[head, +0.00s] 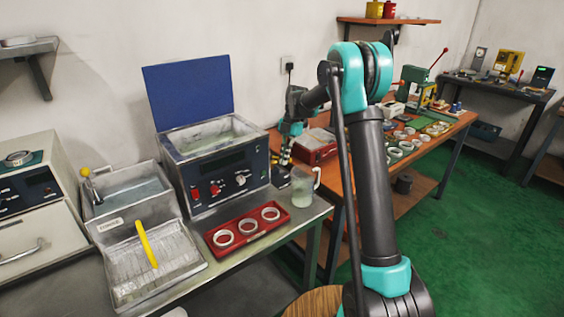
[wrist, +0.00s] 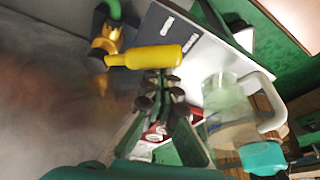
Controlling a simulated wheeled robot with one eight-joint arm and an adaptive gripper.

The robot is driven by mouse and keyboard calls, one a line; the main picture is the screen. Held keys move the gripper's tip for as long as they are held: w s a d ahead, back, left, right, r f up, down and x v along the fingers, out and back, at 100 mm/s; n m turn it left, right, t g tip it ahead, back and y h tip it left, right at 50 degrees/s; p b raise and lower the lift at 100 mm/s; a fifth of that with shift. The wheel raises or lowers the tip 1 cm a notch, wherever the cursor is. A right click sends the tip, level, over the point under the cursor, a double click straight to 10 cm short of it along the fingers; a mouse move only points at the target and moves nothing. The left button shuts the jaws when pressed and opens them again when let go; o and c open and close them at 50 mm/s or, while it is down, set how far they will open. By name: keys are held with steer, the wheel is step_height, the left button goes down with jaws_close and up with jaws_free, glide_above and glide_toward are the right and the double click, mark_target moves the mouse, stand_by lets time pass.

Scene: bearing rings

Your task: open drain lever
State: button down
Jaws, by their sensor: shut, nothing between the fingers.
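The drain lever (wrist: 150,57) is a yellow handle on a brass valve (wrist: 104,42) in the wrist view. The handle points right across the picture, with the valve at its left end. My gripper (wrist: 160,77) is shut and empty, its fingertips close to the handle's lower edge; I cannot tell whether they touch. In the head view my gripper (head: 286,158) points down beside the right wall of the blue-lidded tank (head: 220,178). The lever cannot be made out clearly there.
A clear jug (head: 302,187) stands close to the right of my gripper; it also shows in the wrist view (wrist: 230,115). A red tray (head: 217,251) with three rings lies in front of the tank. An orange bench (head: 441,141) stands to the right.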

steer(key=shift+w+d, duration=0.3)
steer(key=shift+w, duration=0.4)
steer(key=shift+w+d, duration=0.3)
steer(key=shift+w, duration=1.9)
steer(key=shift+w, duration=0.2)
steer(key=shift+a, duration=0.1)
